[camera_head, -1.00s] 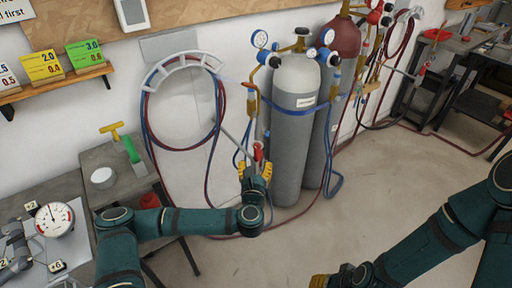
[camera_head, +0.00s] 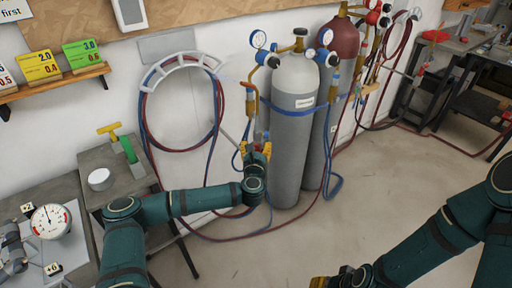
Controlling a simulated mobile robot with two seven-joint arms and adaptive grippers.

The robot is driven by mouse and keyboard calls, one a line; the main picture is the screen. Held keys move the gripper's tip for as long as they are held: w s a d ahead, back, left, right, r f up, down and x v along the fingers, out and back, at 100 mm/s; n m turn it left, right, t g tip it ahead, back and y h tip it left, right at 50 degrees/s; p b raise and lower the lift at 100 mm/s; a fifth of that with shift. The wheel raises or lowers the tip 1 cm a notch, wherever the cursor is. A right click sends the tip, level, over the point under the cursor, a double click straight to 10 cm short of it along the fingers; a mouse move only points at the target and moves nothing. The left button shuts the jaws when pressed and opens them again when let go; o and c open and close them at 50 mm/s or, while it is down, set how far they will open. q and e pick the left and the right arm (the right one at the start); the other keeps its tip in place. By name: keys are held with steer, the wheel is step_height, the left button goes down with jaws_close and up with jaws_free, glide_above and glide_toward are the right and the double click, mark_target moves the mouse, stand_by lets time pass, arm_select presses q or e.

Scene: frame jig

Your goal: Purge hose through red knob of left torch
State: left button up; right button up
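The left torch (camera_head: 249,106) hangs upright on the wall side of the grey cylinder, its thin metal tube slanting downward. Its red knob is mostly hidden behind my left gripper (camera_head: 256,149). That gripper is raised at the torch's lower part, with its yellow fingers apart on either side of the knob area. I cannot tell whether they touch it. Red and blue hoses (camera_head: 146,135) loop over a pale wall hanger (camera_head: 182,60) and run down toward the floor. My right gripper (camera_head: 320,282) is at the bottom edge, mostly cut off.
A grey gas cylinder (camera_head: 292,150) with gauges (camera_head: 258,40) and a blue strap stands right beside my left gripper. A red-topped cylinder (camera_head: 340,40) stands behind it. A small table (camera_head: 130,178) is at left.

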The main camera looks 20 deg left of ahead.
arm_select(q)
jaws_close()
steer(key=shift+m, duration=0.4)
steer(key=m, duration=0.2)
steer(key=shift+m, duration=0.3)
steer(key=shift+d+m+t, duration=0.1)
steer(key=shift+m+t, duration=0.2)
steer(key=shift+m, duration=1.4)
steer(key=shift+o, duration=1.1)
jaws_free()
